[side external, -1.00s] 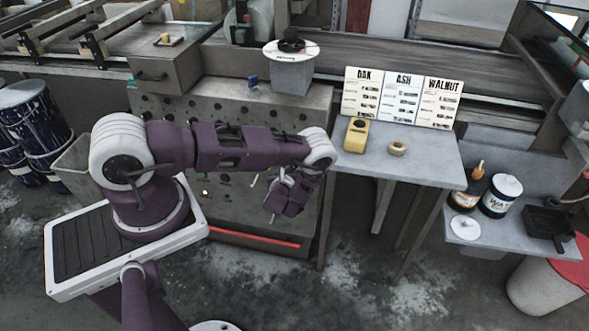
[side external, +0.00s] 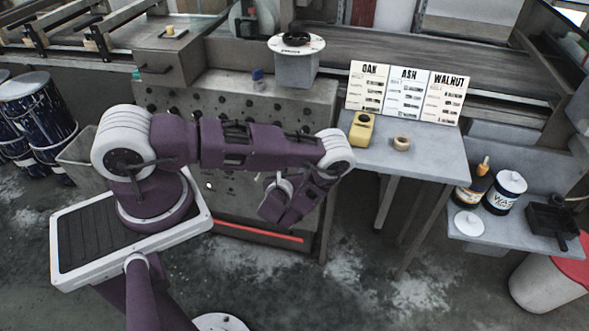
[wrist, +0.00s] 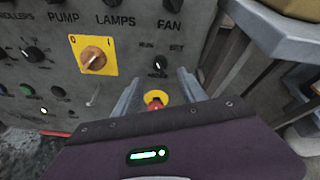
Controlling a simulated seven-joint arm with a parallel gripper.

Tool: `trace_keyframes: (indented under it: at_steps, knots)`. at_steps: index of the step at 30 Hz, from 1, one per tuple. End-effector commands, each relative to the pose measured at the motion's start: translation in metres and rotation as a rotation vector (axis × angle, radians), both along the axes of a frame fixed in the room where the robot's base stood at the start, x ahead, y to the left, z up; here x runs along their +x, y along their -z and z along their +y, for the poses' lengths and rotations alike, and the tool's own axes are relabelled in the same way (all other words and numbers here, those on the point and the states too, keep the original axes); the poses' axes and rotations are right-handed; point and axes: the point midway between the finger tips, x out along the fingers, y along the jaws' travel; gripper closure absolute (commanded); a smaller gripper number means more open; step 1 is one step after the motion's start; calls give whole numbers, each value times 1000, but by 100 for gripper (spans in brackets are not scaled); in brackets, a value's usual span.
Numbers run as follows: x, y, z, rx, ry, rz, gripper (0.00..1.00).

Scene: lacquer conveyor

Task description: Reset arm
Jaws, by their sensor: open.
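My gripper (wrist: 157,88) is open in the wrist view, its two grey fingers pointing at the front of a control panel (wrist: 40,75). A red button on a yellow round base (wrist: 156,99) shows between the fingers. I cannot tell whether the fingers touch the panel, and nothing is seen held. In the side external view my purple arm is bent, with its hand hanging low in front of the grey cabinet (side external: 180,95).
The panel has an orange rotary switch (wrist: 93,60) on a yellow plate and several black knobs. Right of the arm, a grey table (side external: 425,160) holds a yellow device (side external: 361,130), a tape ring (side external: 401,143) and OAK, ASH and WALNUT cards (side external: 408,92).

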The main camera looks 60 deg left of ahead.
Motion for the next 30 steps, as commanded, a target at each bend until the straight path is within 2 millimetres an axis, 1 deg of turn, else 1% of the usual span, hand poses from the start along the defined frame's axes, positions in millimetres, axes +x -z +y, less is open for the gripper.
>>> trace_keyframes:
  at_steps: [3, 5, 7, 8, 9, 11, 12, 14, 15, 17, 18, 20, 21, 23, 24, 26, 27, 29, 30]
  knots:
    - [1, -1, 0, 0, -4, -3, 51]
    - [6, -14, 2, 6, -31, -24, 51]
    - [16, -52, 9, 20, -120, -86, 51]
    - [20, -76, 13, 25, -180, -123, 51]
    - [21, -112, 19, 26, -276, -173, 51]
    - [13, -165, 26, 13, -433, -247, 51]
    - [3, -197, 28, -6, -538, -289, 51]
    - [-17, -239, 28, -55, -691, -346, 51]
    - [-33, -263, 25, -101, -790, -380, 51]
    - [-59, -294, 17, -185, -933, -425, 51]
    - [-78, -311, 9, -252, -1022, -450, 51]
    - [-104, -333, -7, -372, -1143, -484, 51]
    - [-120, -345, -20, -460, -1217, -502, 51]
    - [-143, -361, -42, -608, -1313, -527, 51]
    - [-157, -370, -58, -716, -1366, -542, 51]
    - [-175, -382, -85, -889, -1428, -556, 51]
    - [-185, -390, -103, -1009, -1457, -565, 51]
    - [-198, -402, -130, -1191, -1479, -577, 51]
    - [-205, -410, -147, -1308, -1481, -580, 51]
